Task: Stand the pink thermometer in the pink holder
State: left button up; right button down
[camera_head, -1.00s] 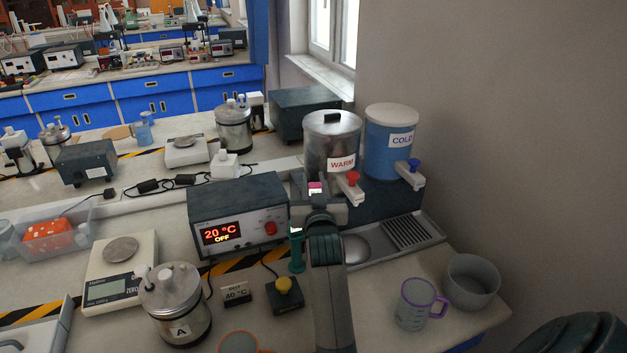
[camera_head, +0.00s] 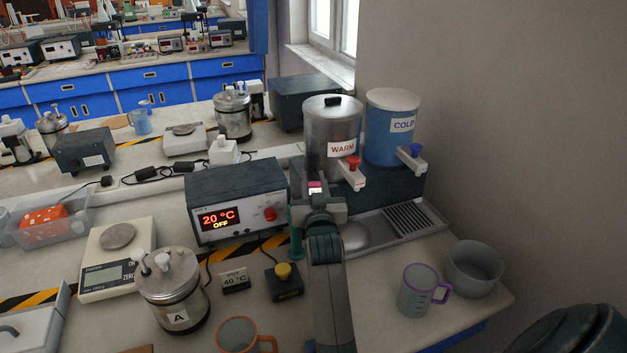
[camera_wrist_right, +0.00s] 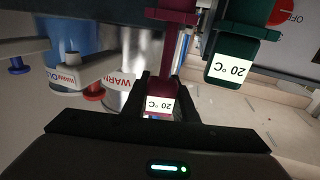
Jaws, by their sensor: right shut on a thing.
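My right gripper (camera_wrist_right: 160,105) is shut on the pink thermometer, gripping its labelled head (camera_wrist_right: 161,104), marked 20 °C. In the head view the pink top of the thermometer (camera_head: 316,186) shows between the fingers of the right gripper (camera_head: 318,196). In the wrist view the stem runs up the picture to a wider pink piece (camera_wrist_right: 172,16), seemingly the pink holder. I cannot tell whether the stem is inside it or just above it. In the head view my arm hides the holder. My left gripper is not in view.
A green labelled piece (camera_wrist_right: 232,66) stands close beside the pink one. The 20 °C controller box (camera_head: 240,200) is left of my gripper. The warm tank (camera_head: 332,122) and cold tank (camera_head: 390,150) stand behind. A purple-handled mug (camera_head: 416,290) is at right.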

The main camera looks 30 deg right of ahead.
dwell(0.3)
jog(key=c, duration=1.4)
grip_release()
jog(key=shift+o, duration=0.2)
jog(key=shift+f, duration=0.1)
